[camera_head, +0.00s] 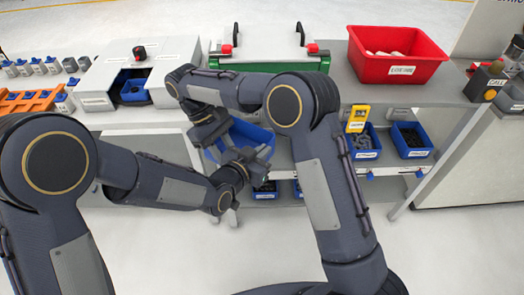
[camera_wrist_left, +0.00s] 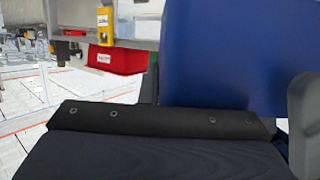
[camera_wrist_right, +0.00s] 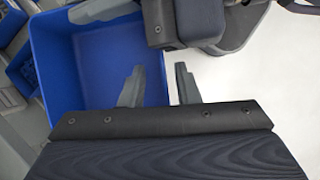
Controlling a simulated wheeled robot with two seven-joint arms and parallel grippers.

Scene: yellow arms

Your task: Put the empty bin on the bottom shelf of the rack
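The empty blue bin (camera_head: 250,137) is tilted in front of the rack, partly hidden by my arms. My left gripper (camera_head: 250,156) is at its near side and appears shut on the bin's wall. In the left wrist view the blue wall (camera_wrist_left: 225,55) fills the space between its fingers. My right gripper (camera_wrist_right: 156,88) has its fingers apart, one over the bin's inside (camera_wrist_right: 105,65) and one outside the side wall. I see no clear contact there. In the head view its fingertips are hidden.
A red bin (camera_head: 397,55) stands on the worktop. A yellow device (camera_head: 357,118) and blue part bins (camera_head: 411,139) are on the shelf below. More blue bins (camera_head: 265,189) sit lower, behind my arms. A white cabinet (camera_head: 130,75) stands at left. The floor in front is clear.

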